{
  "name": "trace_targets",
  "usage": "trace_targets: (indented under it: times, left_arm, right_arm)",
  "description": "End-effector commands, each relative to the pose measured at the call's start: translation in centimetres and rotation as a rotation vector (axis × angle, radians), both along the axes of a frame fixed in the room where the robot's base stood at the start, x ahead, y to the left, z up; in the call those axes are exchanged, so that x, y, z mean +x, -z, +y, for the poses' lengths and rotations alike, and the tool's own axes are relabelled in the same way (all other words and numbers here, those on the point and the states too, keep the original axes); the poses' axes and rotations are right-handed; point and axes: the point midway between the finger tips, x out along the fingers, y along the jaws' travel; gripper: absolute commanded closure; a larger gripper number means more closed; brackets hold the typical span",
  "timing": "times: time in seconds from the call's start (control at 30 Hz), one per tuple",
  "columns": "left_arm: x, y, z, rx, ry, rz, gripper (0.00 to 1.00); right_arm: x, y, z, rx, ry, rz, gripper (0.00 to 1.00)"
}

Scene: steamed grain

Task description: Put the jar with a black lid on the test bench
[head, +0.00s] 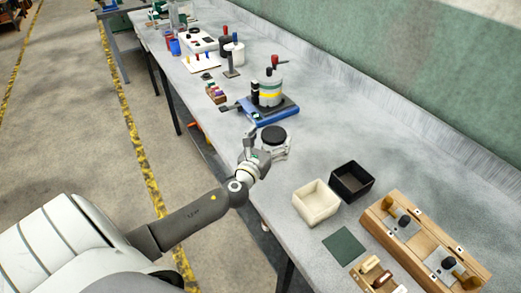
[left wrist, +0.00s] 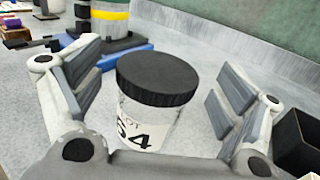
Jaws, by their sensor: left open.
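The jar with a black lid (head: 273,137) stands upright on the grey test bench (head: 305,150). In the left wrist view the jar (left wrist: 145,122) is clear with a white label that shows dark digits, and it sits between the two fingers. My left gripper (head: 264,148) is at the jar, coming from the bench's front edge. In the left wrist view the left gripper (left wrist: 160,95) is open, with a finger on each side of the jar and visible gaps to both. My right gripper is not in view.
Behind the jar is a device with a yellow band on a blue base (head: 262,110). To the right are a cream box (head: 315,203), a black box (head: 351,181), a green mat (head: 344,246) and a wooden fixture (head: 425,240). Bare bench lies right of the jar.

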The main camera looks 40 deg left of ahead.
Motion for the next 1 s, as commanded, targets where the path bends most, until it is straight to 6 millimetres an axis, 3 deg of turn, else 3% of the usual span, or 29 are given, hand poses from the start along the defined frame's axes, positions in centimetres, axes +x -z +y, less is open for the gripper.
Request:
trace_targets:
  times: [0.5,0.7,1.0]
  left_arm:
    - [-8.7,0.3,-1.7,-0.001,0.001,0.003,0.09]
    - [-10.3,0.1,-2.0,0.000,0.000,0.000,0.09]
    - [-10.6,0.0,-2.1,0.000,0.000,0.000,0.09]
  right_arm:
    - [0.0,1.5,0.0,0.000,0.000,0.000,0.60]
    - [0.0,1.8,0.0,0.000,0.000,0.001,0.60]
    - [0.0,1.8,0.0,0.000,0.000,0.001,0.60]
